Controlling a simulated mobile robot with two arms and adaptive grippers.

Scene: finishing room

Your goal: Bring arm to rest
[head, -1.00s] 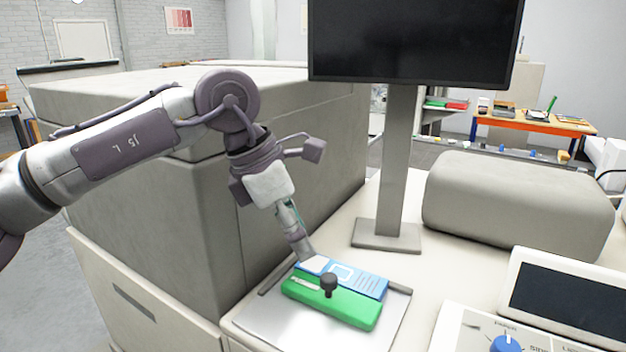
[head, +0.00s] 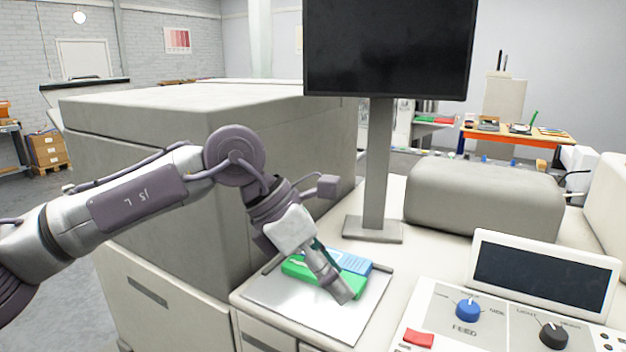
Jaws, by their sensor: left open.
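My left arm comes in from the left in the head view, bent at its elbow, and reaches down over the machine's tray. My left gripper (head: 342,292) is open and points down in front of a green block (head: 297,269), hiding part of it. I cannot tell whether the fingers touch the block. A blue card-like item (head: 354,263) with pale lines lies behind the green block. Both are on a grey metal tray (head: 290,308). My right gripper is not in view.
A monitor on a post (head: 378,170) stands behind the tray. A big grey cabinet (head: 215,200) is at left. A rounded grey housing (head: 483,198), a tilted screen (head: 542,277) and a knob panel (head: 500,325) are at right. Floor is open at far left.

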